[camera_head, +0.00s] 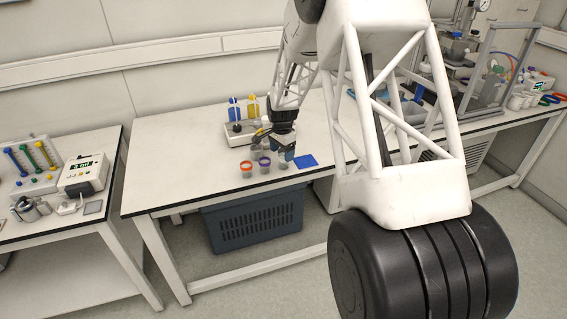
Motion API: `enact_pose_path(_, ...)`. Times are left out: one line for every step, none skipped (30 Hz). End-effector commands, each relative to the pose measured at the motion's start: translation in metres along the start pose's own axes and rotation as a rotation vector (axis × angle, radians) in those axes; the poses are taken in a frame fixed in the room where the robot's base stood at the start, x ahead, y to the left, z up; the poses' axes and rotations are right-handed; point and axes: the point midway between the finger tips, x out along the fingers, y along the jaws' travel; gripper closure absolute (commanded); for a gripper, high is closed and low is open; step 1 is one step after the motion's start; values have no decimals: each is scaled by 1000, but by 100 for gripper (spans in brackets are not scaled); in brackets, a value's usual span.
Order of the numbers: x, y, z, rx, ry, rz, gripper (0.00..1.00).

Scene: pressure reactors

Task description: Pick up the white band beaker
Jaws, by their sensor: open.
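Several small clear beakers stand in a cluster near the front edge of the middle bench. One has an orange-red rim band (246,169) and one a purple band (264,164). A pale, greyish beaker (282,164) to their right may be the white band beaker, but it is too small to be sure of its band. My gripper (287,153) points down just above and beside this pale beaker, open. It partly hides the area behind it. I cannot tell whether the fingers are around the beaker.
A dark crate (255,222) sits under the bench. The bench left of the beakers is clear. A framed enclosure (495,70) stands far right.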

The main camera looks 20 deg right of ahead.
Motion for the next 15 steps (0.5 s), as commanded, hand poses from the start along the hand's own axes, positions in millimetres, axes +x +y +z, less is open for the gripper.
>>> enact_pose_path(0, 0, 0, 0, 0, 0, 25)
enact_pose_path(1, 0, 0, 0, 0, 0, 25)
enact_pose_path(2, 0, 0, 0, 0, 1, 25)
enact_pose_path(3, 0, 0, 0, -1, 1, 25)
enact_pose_path(5, 0, 0, 0, -1, 1, 25)
enact_pose_path(8, 0, 0, 0, -1, 2, 25)
enact_pose_path(10, 1, 0, 0, -1, 2, 25)
enact_pose_path(13, 1, 0, 0, -1, 1, 25)
enact_pose_path(17, 1, 0, 0, -1, 1, 25)
enact_pose_path(20, 1, 0, 0, -1, 1, 25)
enact_pose_path(24, 1, 0, 0, -1, 1, 25)
enact_pose_path(28, 1, 0, 0, -1, 1, 25)
enact_pose_path(32, 1, 0, 0, -1, 2, 25)
enact_pose_path(36, 1, 0, 0, -1, 1, 25)
enact_pose_path(40, 1, 0, 0, -1, 1, 25)
